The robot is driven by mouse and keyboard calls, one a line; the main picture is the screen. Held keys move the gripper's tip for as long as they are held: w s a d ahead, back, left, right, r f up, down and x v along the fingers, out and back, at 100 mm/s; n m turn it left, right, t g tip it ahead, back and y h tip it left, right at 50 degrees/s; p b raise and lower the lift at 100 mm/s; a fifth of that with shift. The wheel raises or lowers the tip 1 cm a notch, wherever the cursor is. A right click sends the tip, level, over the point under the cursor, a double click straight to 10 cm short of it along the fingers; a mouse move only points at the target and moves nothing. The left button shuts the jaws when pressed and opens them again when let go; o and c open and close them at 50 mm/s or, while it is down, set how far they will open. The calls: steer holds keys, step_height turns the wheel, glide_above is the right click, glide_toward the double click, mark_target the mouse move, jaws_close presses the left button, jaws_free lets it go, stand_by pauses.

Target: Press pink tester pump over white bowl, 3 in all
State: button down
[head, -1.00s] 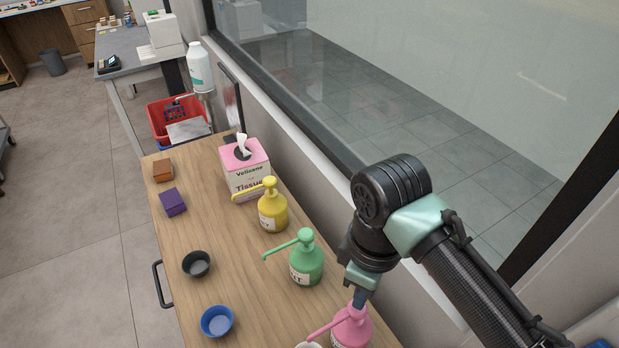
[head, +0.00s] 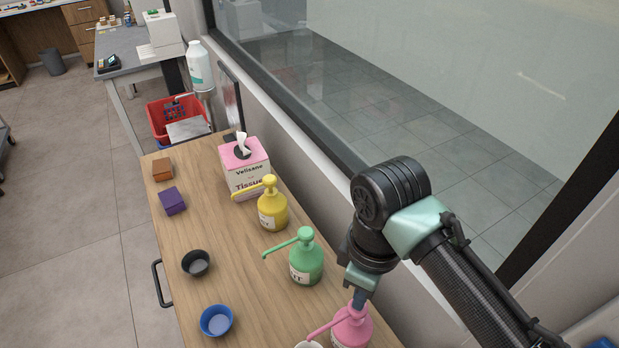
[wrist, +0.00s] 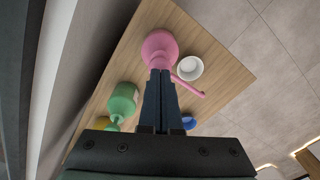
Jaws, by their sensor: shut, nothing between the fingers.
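The pink pump bottle (head: 352,328) stands at the near end of the wooden counter, cut off by the bottom edge of the head view. It also shows in the wrist view (wrist: 158,47), its long spout pointing toward the white bowl's side. The white bowl (wrist: 190,68) sits beside the pink bottle; in the head view only its rim (head: 308,345) shows. My gripper (head: 359,300) is shut and empty, pointing down with its tips at the top of the pink pump head. In the wrist view the closed fingers (wrist: 160,75) overlap the pump head, so exact contact is hidden.
On the wooden counter (head: 235,265) stand a green pump bottle (head: 306,262), a yellow pump bottle (head: 272,208), a tissue box (head: 245,170), a blue bowl (head: 216,320), a black bowl (head: 196,263), a purple box (head: 173,201) and a brown box (head: 162,169). A window wall runs along the right.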

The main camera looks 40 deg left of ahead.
steer(key=shift+f+b, duration=0.7)
steer(key=shift+f, duration=0.55)
steer(key=shift+r, duration=0.1)
steer(key=shift+r+p, duration=1.4)
steer(key=shift+r, duration=0.05)
